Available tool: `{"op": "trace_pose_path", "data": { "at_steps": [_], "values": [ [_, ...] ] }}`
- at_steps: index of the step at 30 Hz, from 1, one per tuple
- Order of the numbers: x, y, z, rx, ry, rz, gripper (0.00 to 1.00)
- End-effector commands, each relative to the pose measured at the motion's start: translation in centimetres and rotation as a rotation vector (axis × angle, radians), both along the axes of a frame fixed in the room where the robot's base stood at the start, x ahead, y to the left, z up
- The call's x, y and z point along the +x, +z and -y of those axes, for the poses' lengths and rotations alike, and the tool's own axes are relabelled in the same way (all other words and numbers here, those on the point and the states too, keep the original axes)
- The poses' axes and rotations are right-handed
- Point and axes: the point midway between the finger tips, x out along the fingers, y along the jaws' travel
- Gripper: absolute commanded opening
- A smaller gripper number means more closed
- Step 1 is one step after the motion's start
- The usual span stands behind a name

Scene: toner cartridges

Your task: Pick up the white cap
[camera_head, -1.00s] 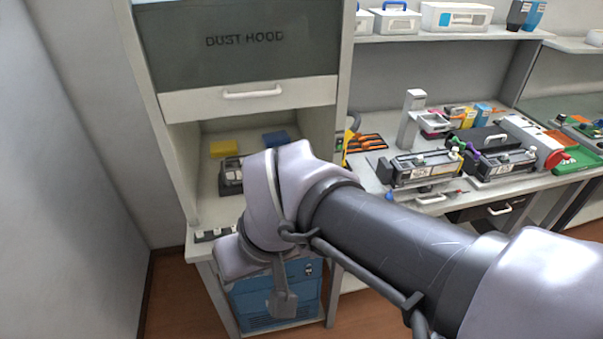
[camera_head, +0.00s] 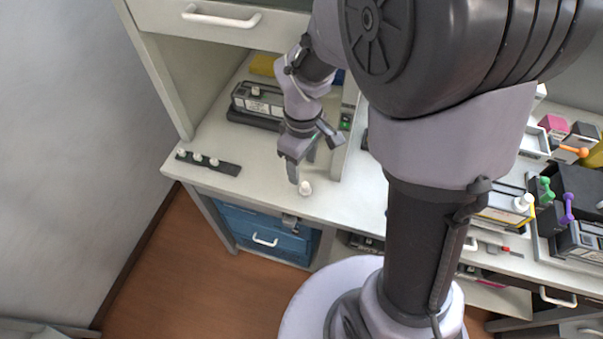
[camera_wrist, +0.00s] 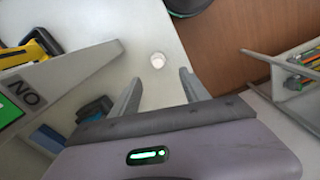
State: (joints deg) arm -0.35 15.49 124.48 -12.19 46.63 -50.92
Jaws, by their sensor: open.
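A small white cap (camera_head: 305,188) stands on the light worktop near its front edge, below the dust hood. It also shows in the wrist view (camera_wrist: 158,60), beyond the fingertips and between their lines. My gripper (camera_head: 301,168) is above the worktop just behind the cap, pointing down, with its fingers apart and nothing between them. In the wrist view my gripper (camera_wrist: 157,82) shows both fingers spread. Other white caps (camera_head: 197,157) sit in a dark strip holder on the left of the worktop.
A toner cartridge (camera_head: 257,102) lies in the hood opening behind my gripper. A hood side panel (camera_head: 349,140) stands close to the right of my gripper. A blue drawer cabinet (camera_head: 262,232) is under the worktop. The worktop between the strip holder and the cap is clear.

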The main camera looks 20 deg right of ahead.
Motion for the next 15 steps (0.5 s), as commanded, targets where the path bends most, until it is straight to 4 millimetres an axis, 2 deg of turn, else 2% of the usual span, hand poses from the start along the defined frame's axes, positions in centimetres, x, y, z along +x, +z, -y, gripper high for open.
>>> {"op": "trace_pose_path", "data": {
  "at_steps": [1,3,10,15],
  "values": [
    [-0.1,-1.8,0.0,0.000,-0.001,-0.003,0.54],
    [-0.1,-3.1,0.0,0.000,-0.002,-0.001,0.54],
    [-0.1,-5.2,0.1,0.000,-0.002,0.000,0.54],
    [-0.2,-8.8,0.2,0.000,-0.003,-0.001,0.54]
  ]
}}
